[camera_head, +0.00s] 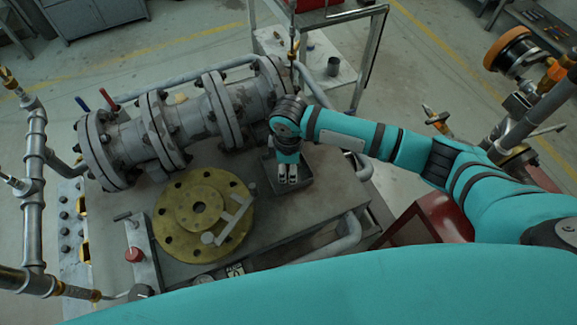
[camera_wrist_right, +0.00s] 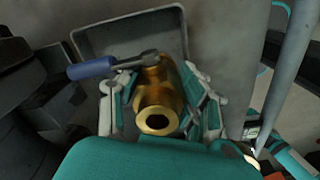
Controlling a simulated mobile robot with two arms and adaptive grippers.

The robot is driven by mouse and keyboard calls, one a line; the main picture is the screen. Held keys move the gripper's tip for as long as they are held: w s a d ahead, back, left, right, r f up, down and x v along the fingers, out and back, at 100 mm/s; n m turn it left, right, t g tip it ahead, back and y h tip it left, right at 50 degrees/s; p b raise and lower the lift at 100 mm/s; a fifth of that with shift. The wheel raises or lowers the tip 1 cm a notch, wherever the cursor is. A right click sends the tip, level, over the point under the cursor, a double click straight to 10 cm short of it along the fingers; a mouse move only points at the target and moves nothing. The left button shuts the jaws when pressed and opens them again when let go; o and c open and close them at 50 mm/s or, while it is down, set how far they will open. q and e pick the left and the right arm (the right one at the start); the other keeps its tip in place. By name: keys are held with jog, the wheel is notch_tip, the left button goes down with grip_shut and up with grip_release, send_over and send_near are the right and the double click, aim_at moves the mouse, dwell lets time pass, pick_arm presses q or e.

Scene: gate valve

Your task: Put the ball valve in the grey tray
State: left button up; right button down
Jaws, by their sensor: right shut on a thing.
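The ball valve (camera_wrist_right: 158,102) is a brass body with a blue-handled grey lever, seen in the right wrist view. My right gripper (camera_wrist_right: 160,112) is shut on it, with a finger on each side of the brass body. In the head view my right gripper (camera_head: 288,180) points down over the grey tray (camera_head: 305,172). The tray also shows in the right wrist view (camera_wrist_right: 124,38), behind the valve. I cannot tell whether the valve touches the tray floor. The valve is hidden in the head view. My left gripper is not in view.
A large flanged pipe (camera_head: 185,125) lies along the back of the table. A yellow round flange (camera_head: 203,212) lies left of the tray, with a light grey part on it. A bent pipe rail (camera_head: 335,245) runs along the front right.

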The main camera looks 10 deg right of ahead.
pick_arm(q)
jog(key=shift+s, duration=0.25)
pick_arm(e)
jog(key=c, duration=0.8)
grip_release()
jog(key=shift+f, duration=0.1)
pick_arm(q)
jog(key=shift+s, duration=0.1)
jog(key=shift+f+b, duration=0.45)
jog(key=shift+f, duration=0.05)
pick_arm(e)
notch_tip(320, 180, up, 12)
jog(key=shift+r, duration=0.2)
jog(key=shift+s+f, duration=0.1)
jog(key=shift+s, duration=0.05)
